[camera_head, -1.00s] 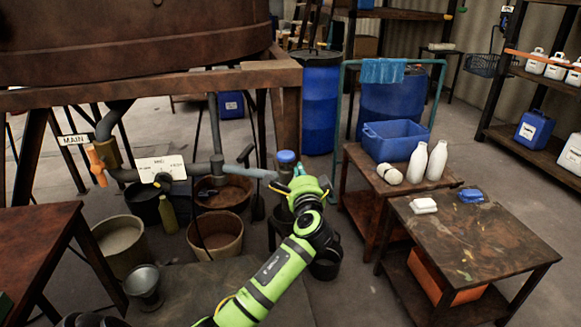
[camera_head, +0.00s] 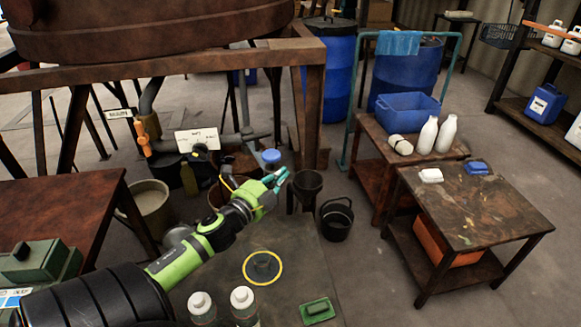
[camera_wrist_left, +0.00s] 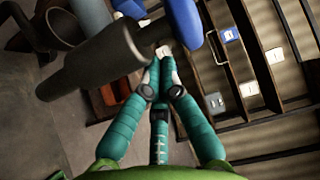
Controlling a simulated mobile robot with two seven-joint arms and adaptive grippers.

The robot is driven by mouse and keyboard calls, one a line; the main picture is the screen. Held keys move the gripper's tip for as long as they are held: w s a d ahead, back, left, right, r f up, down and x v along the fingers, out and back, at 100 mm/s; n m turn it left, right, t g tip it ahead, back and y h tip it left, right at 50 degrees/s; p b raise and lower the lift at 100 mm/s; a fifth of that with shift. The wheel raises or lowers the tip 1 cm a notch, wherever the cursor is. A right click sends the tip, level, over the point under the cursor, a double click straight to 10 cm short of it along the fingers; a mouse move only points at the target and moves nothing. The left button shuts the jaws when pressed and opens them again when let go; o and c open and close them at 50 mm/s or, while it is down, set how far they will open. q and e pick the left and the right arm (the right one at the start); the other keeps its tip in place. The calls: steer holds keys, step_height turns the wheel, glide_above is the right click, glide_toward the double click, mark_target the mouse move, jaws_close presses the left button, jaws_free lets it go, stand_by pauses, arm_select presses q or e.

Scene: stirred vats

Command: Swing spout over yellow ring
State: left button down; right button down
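Grey pipework (camera_head: 245,137) shows behind my arm, below the large vat; I cannot tell clearly where the spout ends. My left gripper (camera_head: 281,180) is high over the far side of the slab, beyond the ring, beside a dark funnel-like cup (camera_head: 308,183). In the left wrist view its teal fingers (camera_wrist_left: 163,66) come together at the tips with nothing visible between them. A thick grey tube (camera_wrist_left: 95,62) shows left of them there; contact is unclear. My right gripper is out of view.
A blue-capped thing (camera_head: 271,157) stands just behind the gripper. A black bucket (camera_head: 336,220) is to its right. Two white-capped bottles (camera_head: 242,298) and a green block (camera_head: 317,311) are at the slab's near side. A paint-stained table (camera_head: 490,215) stands right.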

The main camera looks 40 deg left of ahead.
arm_select(q)
steer(key=s+a+m+h, duration=0.1)
steer(key=s+m+h, duration=0.1)
steer(key=h, duration=0.1)
steer(key=s+a+m+h, duration=0.1)
steer(key=s, duration=0.1)
steer(key=shift+s+a+h, duration=0.1)
steer(key=shift+a+h, duration=0.2)
steer(key=shift+h, duration=0.1)
steer(key=shift+s+a+p, duration=0.35)
steer(key=shift+s+a, duration=0.15)
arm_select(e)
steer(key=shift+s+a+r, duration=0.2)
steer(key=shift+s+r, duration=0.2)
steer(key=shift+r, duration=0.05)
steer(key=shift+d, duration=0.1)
